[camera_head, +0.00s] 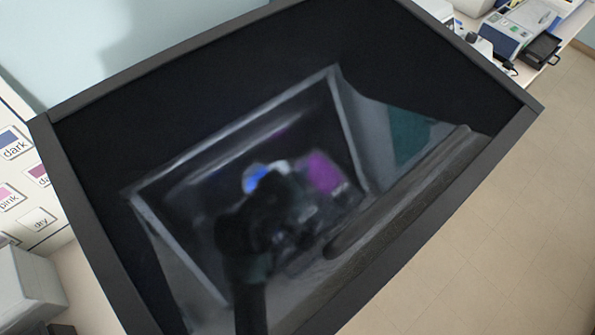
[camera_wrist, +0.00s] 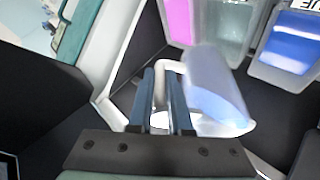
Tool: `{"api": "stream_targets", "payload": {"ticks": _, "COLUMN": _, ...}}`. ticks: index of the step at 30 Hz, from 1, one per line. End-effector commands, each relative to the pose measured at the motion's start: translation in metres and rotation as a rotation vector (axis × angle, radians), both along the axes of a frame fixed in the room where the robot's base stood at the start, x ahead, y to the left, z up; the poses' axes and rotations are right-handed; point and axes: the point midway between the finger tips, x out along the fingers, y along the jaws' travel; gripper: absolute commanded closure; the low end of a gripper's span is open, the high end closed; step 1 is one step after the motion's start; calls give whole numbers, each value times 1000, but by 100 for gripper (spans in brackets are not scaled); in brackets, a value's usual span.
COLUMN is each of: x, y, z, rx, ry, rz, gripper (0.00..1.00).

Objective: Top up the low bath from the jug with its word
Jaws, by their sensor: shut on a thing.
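In the wrist view my gripper (camera_wrist: 162,115) is shut on the pale handle of a jug (camera_wrist: 218,88). The jug is translucent and bluish, and looks tilted beside the fingers. Beyond it stand a bath with pink liquid (camera_wrist: 180,20), a clear, faintly greenish bath (camera_wrist: 228,28) and a bath with blue liquid (camera_wrist: 295,40). A label, cut by the frame edge, shows on the blue bath; only its last letters show. Any word on the jug is not readable. In the head view, a blue spot and a magenta patch (camera_head: 320,172) show dimly in the dark panel.
A dark-framed, glossy panel (camera_head: 85,215) fills the head view and blurs what shows in it. A card with colour swatches (camera_head: 20,180) marked dark, pink and dry is at left. Bench instruments (camera_head: 505,35) stand at upper right. A teal-edged white part (camera_wrist: 85,35) is left of my fingers.

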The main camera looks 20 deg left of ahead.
Motion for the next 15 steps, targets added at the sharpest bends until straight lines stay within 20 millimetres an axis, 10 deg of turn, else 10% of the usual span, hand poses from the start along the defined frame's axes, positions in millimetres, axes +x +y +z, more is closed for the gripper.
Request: {"api": "stream_targets", "payload": {"ticks": 15, "x": -2, "y": 3, "z": 2, "rx": -43, "ry": -73, "rz": 0, "gripper": 100}}
